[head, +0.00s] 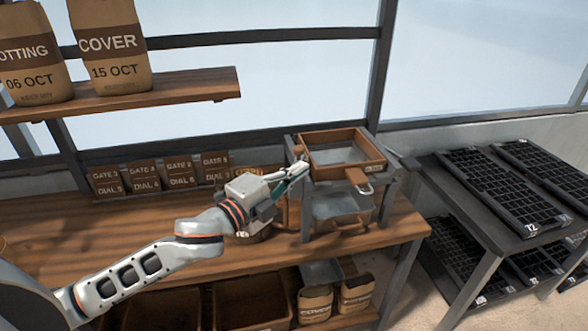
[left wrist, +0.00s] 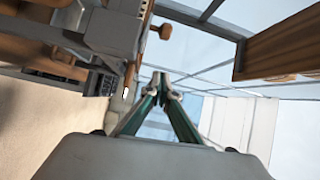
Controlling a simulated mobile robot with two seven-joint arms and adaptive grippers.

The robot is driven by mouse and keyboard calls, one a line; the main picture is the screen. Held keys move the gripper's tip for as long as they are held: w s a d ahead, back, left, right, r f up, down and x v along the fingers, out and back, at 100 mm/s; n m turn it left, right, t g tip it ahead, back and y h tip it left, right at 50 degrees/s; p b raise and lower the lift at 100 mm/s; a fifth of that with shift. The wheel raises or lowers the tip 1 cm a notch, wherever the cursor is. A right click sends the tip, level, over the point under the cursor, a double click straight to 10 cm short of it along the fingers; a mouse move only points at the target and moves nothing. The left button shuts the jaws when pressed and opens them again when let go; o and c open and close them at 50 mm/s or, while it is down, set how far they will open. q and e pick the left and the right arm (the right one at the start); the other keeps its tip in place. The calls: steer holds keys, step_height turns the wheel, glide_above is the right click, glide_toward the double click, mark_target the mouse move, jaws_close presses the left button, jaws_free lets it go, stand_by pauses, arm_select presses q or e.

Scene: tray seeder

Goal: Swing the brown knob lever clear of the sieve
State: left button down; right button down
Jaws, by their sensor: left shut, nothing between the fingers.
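The sieve (head: 376,157) is a square wooden frame with a grey mesh, resting on top of a grey metal stand (head: 305,212) on the bench. A small brown knob (head: 298,150) shows at the sieve's left side; its lever is hard to make out. In the left wrist view a brown knob (left wrist: 165,31) sticks out beside grey metal parts, beyond the fingertips. My left gripper (head: 302,168) is at the left side of the sieve, just below the knob. Its green fingers are shut and empty, with the tips (left wrist: 161,77) together. Contact with the lever cannot be told. My right gripper is not in view.
Black seed trays (head: 485,190) lie on the right table. Bags stand on the shelf (head: 180,86). The bench's front left (head: 40,240) is clear.

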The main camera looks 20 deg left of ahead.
mark_target(303, 155)
arm_select(q)
steer(key=x, duration=0.7)
steer(key=shift+r+p, duration=0.1)
steer(key=shift+p, duration=0.25)
steer(key=a, duration=0.3)
steer(key=shift+w+f, duration=0.25)
steer(key=shift+a, duration=0.45)
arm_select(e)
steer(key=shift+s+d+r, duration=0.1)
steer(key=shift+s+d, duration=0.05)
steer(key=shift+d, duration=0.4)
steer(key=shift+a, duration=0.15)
arm_select(q)
steer(key=shift+w, duration=0.1)
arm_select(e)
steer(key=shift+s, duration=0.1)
